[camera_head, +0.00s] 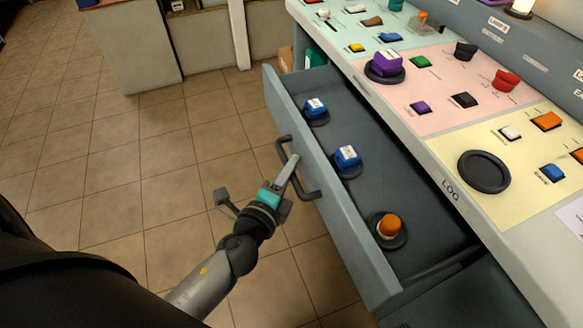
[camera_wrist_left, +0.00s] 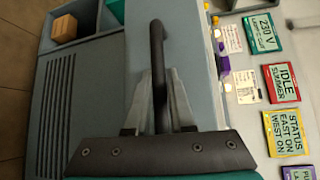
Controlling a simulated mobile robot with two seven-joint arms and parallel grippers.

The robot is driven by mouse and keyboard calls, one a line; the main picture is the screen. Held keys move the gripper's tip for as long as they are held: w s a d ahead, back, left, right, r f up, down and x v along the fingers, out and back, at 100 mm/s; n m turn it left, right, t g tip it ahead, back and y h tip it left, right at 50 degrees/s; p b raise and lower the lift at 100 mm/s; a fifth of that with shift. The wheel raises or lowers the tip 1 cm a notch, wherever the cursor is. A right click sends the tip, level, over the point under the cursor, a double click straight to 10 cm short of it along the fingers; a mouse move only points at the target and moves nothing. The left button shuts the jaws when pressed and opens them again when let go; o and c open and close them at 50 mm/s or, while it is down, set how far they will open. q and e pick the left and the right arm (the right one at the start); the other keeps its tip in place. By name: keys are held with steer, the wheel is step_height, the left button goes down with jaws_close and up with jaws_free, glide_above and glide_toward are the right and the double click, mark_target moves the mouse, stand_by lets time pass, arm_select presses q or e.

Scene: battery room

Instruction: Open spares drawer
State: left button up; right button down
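The spares drawer (camera_head: 335,197) is pulled well out of the grey console in the head view, its inside showing. Its dark bar handle (camera_head: 309,181) is on the front panel. My left gripper (camera_head: 292,164) is at the handle. In the left wrist view, its fingers (camera_wrist_left: 158,78) lie on both sides of the handle bar (camera_wrist_left: 157,45) and appear closed on it. Inside the drawer are two blue-and-white blocks (camera_head: 315,108) (camera_head: 347,157) and an orange round-topped piece (camera_head: 389,226), each on a dark round base. My right gripper is not in view.
The console top (camera_head: 440,75) above the drawer carries coloured blocks, labels and a bare dark round base (camera_head: 484,171). Open tiled floor (camera_head: 130,180) lies left of the drawer. A pale cabinet (camera_head: 133,45) stands at the back left.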

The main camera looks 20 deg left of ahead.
arm_select(q)
steer(key=o, duration=0.4)
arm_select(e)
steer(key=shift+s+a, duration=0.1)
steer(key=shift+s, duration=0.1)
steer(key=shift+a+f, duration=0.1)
arm_select(q)
steer(key=shift+s+r+b, duration=0.35)
steer(key=shift+s+b, duration=0.85)
steer(key=shift+s, duration=1.3)
steer(key=shift+s+r+b, duration=0.4)
steer(key=shift+s+b, duration=0.8)
steer(key=shift+s, duration=1.35)
steer(key=shift+s+r+b, duration=0.35)
steer(key=shift+s+b, duration=0.85)
steer(key=shift+s, duration=1.3)
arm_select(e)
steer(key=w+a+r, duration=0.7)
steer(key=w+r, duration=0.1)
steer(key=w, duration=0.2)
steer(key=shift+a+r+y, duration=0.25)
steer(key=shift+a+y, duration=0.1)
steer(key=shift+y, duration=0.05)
arm_select(q)
steer(key=shift+d, duration=0.1)
